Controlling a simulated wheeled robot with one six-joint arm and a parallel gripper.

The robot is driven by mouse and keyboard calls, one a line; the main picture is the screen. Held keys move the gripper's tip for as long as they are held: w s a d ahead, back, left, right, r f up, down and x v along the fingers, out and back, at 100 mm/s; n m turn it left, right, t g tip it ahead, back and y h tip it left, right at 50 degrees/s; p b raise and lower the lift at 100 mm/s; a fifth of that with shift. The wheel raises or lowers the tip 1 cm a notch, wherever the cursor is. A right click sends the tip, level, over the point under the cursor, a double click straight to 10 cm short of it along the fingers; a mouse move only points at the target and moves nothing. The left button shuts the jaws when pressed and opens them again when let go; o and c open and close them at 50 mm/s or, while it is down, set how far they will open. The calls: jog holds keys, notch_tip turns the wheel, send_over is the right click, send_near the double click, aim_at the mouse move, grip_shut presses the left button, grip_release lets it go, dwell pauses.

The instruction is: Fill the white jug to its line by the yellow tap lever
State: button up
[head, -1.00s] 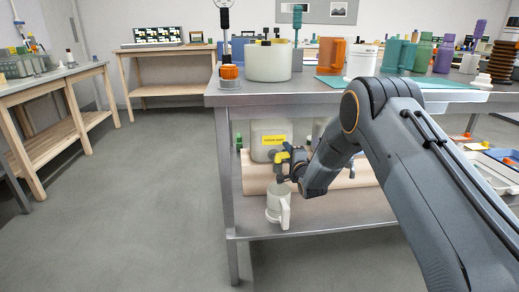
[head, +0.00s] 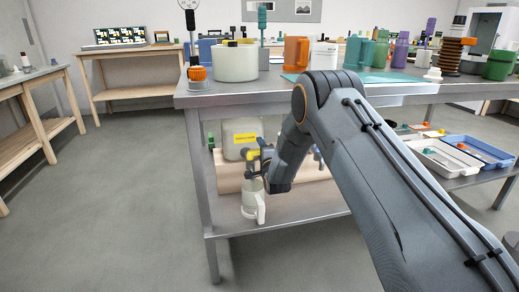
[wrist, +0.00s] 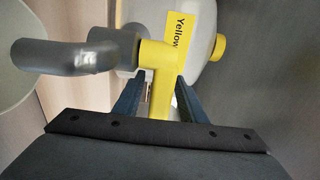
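The white jug (head: 249,206) stands upright on the bench's lower shelf, handle to the right, below the tap. A pale rounded shape at the left edge of the wrist view, probably the jug (wrist: 18,75), lies by the grey spout (wrist: 65,56). The yellow tap lever (wrist: 160,98) extends between the two fingers of my gripper (wrist: 160,88). The fingers stand apart on either side of it, a narrow gap showing on the left; contact on the right is unclear. The pale container (wrist: 150,18) behind carries a yellow label (wrist: 180,38). The liquid level and the jug's line cannot be seen.
Trays (head: 440,157) lie at the right. A bench leg (head: 205,200) stands left of the jug. The floor at left is clear.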

jog(key=p+v, duration=0.1)
jog(key=v, duration=0.6)
jog(key=shift+s+p, duration=0.35)
jog(key=shift+s, duration=0.05)
jog(key=shift+d, duration=0.15)
